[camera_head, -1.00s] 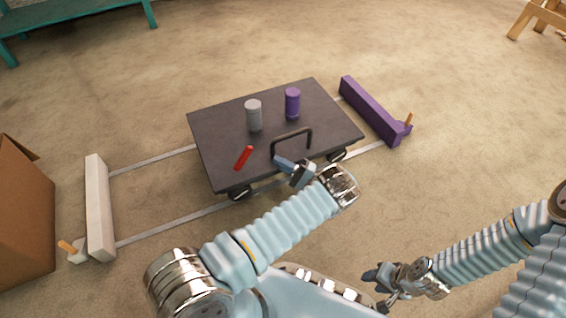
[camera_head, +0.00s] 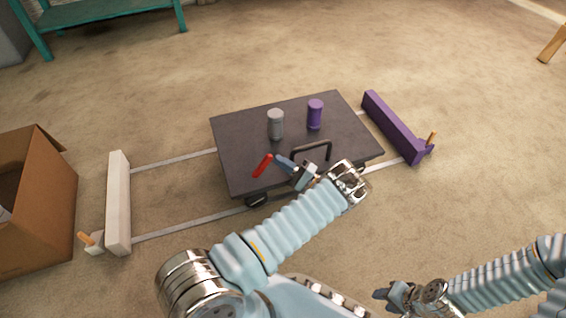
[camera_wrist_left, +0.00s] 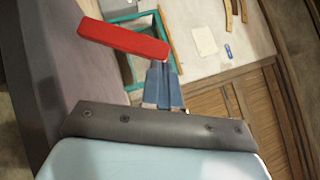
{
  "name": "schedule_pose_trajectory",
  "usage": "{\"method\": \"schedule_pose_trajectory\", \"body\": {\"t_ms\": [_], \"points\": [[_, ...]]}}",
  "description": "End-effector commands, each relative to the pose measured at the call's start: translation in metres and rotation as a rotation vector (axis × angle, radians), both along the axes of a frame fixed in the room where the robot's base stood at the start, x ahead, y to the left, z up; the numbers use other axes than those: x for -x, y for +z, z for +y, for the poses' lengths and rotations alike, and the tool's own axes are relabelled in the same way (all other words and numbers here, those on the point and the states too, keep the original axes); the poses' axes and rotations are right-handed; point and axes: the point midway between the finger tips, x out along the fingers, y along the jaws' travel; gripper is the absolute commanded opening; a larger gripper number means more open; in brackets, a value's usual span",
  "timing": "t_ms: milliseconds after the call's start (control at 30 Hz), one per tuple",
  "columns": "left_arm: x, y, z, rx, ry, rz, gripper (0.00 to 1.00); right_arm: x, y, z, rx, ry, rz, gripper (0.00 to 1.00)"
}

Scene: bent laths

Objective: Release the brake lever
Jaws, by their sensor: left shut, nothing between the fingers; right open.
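The red brake lever (camera_head: 262,166) stands tilted at the front left of a dark flat cart (camera_head: 235,150). It also shows in the left wrist view (camera_wrist_left: 125,40), its end just beyond the fingertips. My left gripper (camera_head: 280,160) is shut and empty, its blue fingertips right beside the lever, on its right. In the left wrist view the shut fingers (camera_wrist_left: 163,68) point at the lever's right end; I cannot tell whether they touch it. My right gripper (camera_head: 380,293) is open and empty, low over the floor at front right.
A grey cylinder (camera_head: 276,124), a purple cylinder (camera_head: 315,114) and a black handle (camera_head: 311,148) are on the cart. Rails (camera_head: 185,225) run between a white end beam (camera_head: 118,205) and a purple one (camera_head: 392,126). A cardboard box (camera_head: 50,205) stands at left.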

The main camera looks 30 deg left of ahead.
Motion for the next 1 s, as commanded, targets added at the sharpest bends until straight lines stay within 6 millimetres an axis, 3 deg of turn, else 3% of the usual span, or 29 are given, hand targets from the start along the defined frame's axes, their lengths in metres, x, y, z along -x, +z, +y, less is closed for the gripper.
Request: {"method": "schedule_pose_trajectory", "body": {"t_ms": [567,1000], "points": [[0.006,0.015,0.006,0.084,0.002,-0.100,0.00,0.001,0.016,0.000,-0.001,0.002,0.003,0.43],[0.029,0.044,0.025,0.320,0.002,-0.377,0.00,0.000,0.059,-0.003,0.006,-0.002,-0.001,0.43]]}}
